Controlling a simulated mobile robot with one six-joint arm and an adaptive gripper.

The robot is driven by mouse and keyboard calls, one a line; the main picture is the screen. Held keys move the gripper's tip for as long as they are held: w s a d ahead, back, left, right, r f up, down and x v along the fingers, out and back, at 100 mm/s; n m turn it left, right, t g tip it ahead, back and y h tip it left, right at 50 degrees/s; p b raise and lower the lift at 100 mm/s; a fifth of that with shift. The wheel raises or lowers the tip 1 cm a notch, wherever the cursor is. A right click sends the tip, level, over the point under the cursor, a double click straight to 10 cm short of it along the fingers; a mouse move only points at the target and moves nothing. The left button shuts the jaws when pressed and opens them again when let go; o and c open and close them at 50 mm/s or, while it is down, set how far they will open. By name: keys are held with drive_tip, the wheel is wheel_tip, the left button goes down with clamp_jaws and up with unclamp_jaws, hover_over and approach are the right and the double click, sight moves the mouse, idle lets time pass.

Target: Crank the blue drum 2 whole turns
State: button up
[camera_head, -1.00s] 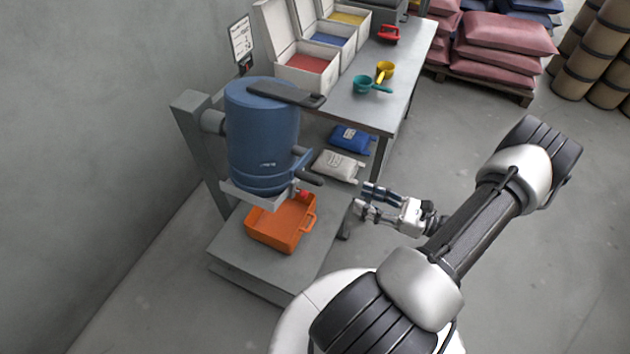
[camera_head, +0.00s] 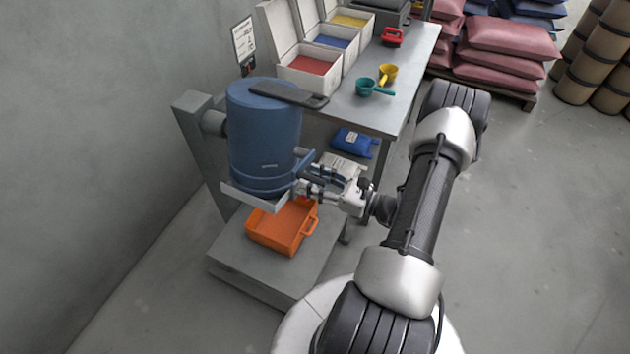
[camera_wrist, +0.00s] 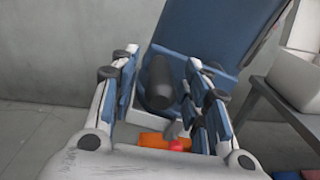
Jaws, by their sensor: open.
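The blue drum (camera_head: 262,135) hangs upright in a grey stand, and its lower body fills the back of the wrist view (camera_wrist: 205,35). My gripper (camera_head: 306,182) is at the drum's lower right side. In the wrist view my gripper (camera_wrist: 162,62) is open, with blue-padded fingers apart to left and right. A dark rounded handle (camera_wrist: 160,82) on the drum shows between these fingers, with a gap visible on its right; I cannot tell whether either finger touches it. In the head view my gripper hides the handle.
An orange bin (camera_head: 283,225) sits on the grey base below the drum. A dark flat bar (camera_head: 288,94) lies at the drum's top. A grey table (camera_head: 385,105) with open boxes and two scoops stands behind. A red knob (camera_wrist: 178,145) shows low between the fingers.

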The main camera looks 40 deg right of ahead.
drive_tip(key=shift+c, duration=0.5)
clamp_jaws()
idle(0.3)
